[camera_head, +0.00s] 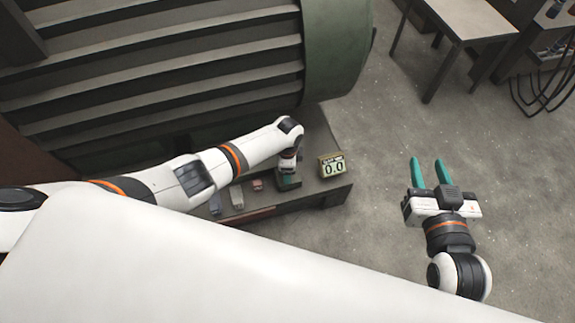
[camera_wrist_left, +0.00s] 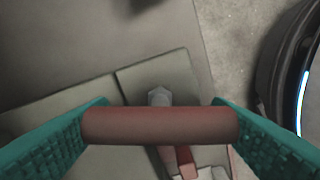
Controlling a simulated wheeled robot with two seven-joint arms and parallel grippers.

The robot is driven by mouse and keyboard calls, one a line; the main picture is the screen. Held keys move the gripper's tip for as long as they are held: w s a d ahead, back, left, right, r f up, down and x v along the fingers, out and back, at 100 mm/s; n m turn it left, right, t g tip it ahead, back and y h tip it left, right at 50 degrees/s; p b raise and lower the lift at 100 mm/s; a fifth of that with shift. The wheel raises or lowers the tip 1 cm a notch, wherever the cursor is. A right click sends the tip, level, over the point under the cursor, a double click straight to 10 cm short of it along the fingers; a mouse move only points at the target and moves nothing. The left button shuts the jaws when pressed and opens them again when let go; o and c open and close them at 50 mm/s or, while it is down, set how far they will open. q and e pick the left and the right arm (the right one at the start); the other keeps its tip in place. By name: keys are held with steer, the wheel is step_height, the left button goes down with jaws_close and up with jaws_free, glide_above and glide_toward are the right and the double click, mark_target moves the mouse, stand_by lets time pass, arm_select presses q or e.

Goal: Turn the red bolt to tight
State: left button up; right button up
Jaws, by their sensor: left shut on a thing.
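My left gripper (camera_head: 287,180) points down over the end of a low bench. In the left wrist view its two teal fingers are shut on a reddish-brown round bar (camera_wrist_left: 160,126) that lies crosswise between them. A grey bolt-like head (camera_wrist_left: 159,96) shows just beyond the bar, on a flat grey block; whether the two are joined is hidden. A small red piece (camera_wrist_left: 186,160) shows below the bar. I cannot tell for sure which part is the red bolt. A display box (camera_head: 332,166) reading 0.0 stands on the bench corner. My right gripper (camera_head: 430,160) is open and empty above the floor.
The low bench (camera_head: 318,140) also carries a small reddish block (camera_head: 257,185) and a pale block (camera_head: 237,197). A large green ribbed machine (camera_head: 335,50) stands behind. A table (camera_head: 470,20) is at the back right. The floor (camera_head: 380,130) between is clear.

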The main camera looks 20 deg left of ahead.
arm_select(q)
steer(key=shift+m, duration=0.6)
steer(key=o, duration=1)
steer(key=shift+r, duration=0.1)
